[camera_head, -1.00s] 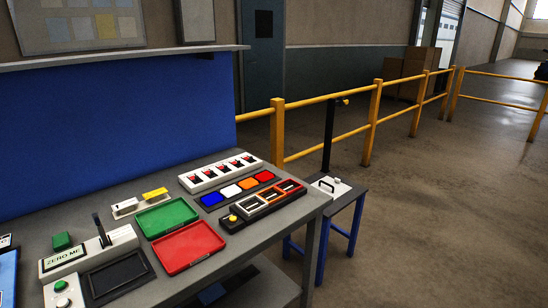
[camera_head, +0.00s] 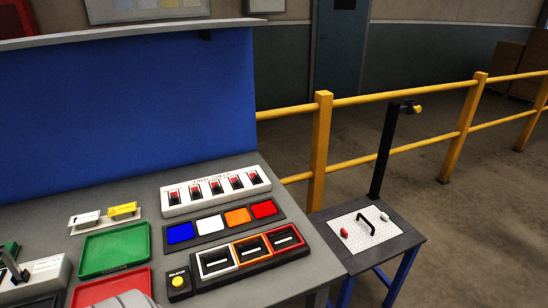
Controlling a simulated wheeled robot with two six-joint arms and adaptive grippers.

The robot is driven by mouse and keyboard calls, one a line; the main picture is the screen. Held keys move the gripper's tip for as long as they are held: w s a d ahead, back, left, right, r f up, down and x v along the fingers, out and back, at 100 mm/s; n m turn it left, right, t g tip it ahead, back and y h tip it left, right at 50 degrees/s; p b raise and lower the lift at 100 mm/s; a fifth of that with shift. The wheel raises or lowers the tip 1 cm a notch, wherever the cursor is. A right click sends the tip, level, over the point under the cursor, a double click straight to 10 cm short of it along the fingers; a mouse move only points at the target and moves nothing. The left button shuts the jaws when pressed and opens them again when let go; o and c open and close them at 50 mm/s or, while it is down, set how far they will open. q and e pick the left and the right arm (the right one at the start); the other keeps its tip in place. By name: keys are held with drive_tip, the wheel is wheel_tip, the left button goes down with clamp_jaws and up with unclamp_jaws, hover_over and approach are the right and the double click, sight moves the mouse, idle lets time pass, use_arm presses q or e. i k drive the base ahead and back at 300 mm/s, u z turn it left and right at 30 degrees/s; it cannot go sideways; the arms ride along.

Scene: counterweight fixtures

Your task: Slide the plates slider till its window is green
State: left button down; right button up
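No slider is clearly marked as the plates slider, and I see no green window. A white box with several red switches (camera_head: 217,192) sits at the back of the bench. In front of it, a dark strip holds blue, white, orange and red plates (camera_head: 222,222). Nearest is a black unit with white, orange and red framed slots (camera_head: 250,256), and a yellow button on a block marked RELEASE (camera_head: 179,283) at its left end. A black lever on a white-fronted device (camera_head: 40,275) is cut off at the left.
Green (camera_head: 113,249) and red (camera_head: 108,285) trays lie on the grey bench. A side table (camera_head: 415,240) at right carries a white perforated board with a black handle (camera_head: 368,226) and a dark post (camera_head: 386,150). Yellow railing (camera_head: 320,150) runs behind. Grey floor is open at right.

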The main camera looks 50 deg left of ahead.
sight(237, 185)
drive_tip(key=i, duration=0.65)
drive_tip(key=u, duration=2.95)
